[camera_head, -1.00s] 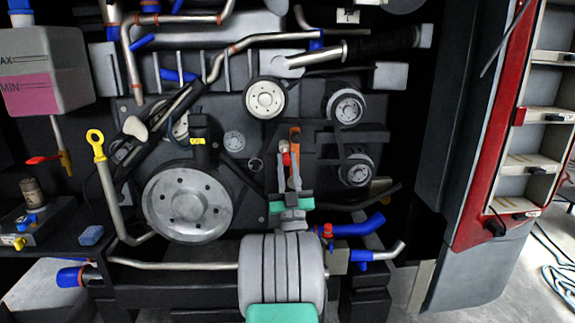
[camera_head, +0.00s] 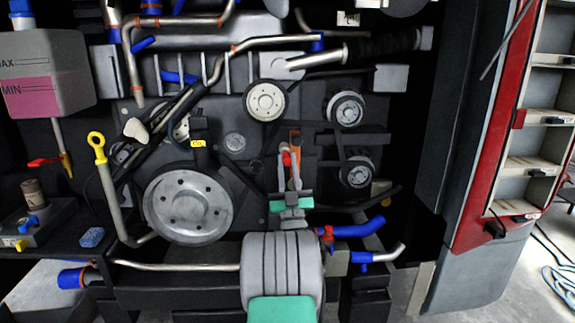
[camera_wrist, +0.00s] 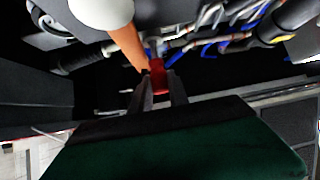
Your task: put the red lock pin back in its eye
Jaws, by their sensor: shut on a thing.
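My gripper (camera_head: 288,166) is shut on the red lock pin (camera_head: 287,158), in front of the engine's middle in the head view. The pin is small and red, and it also shows between my fingertips in the wrist view (camera_wrist: 157,76). In the wrist view the orange bar (camera_wrist: 126,46) reaches down from a pale round part close to the pin. I cannot make out the eye, and cannot tell whether the pin's end touches anything.
A large grey pulley (camera_head: 188,202) is at left of my gripper, with smaller pulleys (camera_head: 265,100) above and to the right (camera_head: 346,107). Blue hoses (camera_head: 358,228) and pipes run below right. A red-edged shelf cabinet (camera_head: 480,150) stands at far right.

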